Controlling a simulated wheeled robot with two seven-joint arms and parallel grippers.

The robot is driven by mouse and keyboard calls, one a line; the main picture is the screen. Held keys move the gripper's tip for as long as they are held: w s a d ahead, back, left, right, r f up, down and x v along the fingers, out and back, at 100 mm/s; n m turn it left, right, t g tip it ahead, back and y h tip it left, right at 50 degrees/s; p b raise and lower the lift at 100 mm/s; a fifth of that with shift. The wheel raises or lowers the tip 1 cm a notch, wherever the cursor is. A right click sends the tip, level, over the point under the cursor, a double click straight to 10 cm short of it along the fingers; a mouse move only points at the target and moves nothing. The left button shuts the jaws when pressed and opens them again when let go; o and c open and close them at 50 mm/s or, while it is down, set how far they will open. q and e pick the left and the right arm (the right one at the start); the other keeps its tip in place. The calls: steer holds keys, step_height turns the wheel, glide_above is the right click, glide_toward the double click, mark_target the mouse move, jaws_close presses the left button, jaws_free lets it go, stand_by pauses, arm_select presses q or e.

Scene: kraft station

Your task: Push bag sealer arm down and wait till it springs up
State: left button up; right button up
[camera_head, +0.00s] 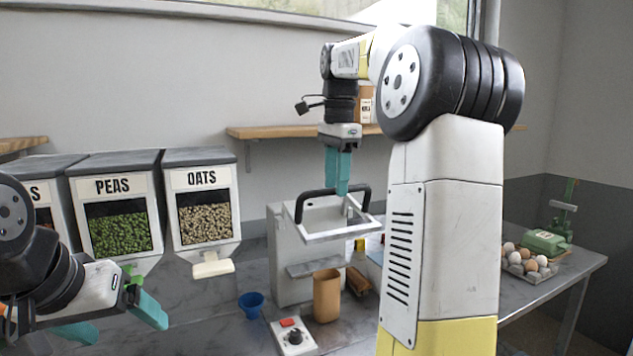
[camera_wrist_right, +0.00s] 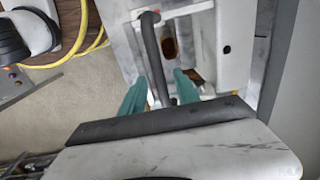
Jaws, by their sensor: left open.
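The bag sealer (camera_head: 290,255) is a grey-white box against the back wall. Its arm, a white frame (camera_head: 326,237) with a black bar handle (camera_head: 314,192), sits raised at the top of the box. My right gripper (camera_head: 342,190) points down from above at the handle. In the right wrist view the black handle (camera_wrist_right: 155,62) runs between the two teal fingers (camera_wrist_right: 161,88), which stand apart; contact cannot be told. My left gripper (camera_head: 112,322) is open and empty at the lower left, away from the sealer.
A brown bag (camera_head: 327,297) stands before the sealer, near a blue cup (camera_head: 252,305) and a control box (camera_head: 293,337) with a red switch. Dispensers of peas (camera_head: 118,210) and oats (camera_head: 203,205) stand left. Eggs (camera_head: 524,262) lie on the right. My right arm hides part of the table.

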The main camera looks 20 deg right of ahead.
steer(key=shift+f, duration=0.15)
jaws_close()
stand_by(1.4)
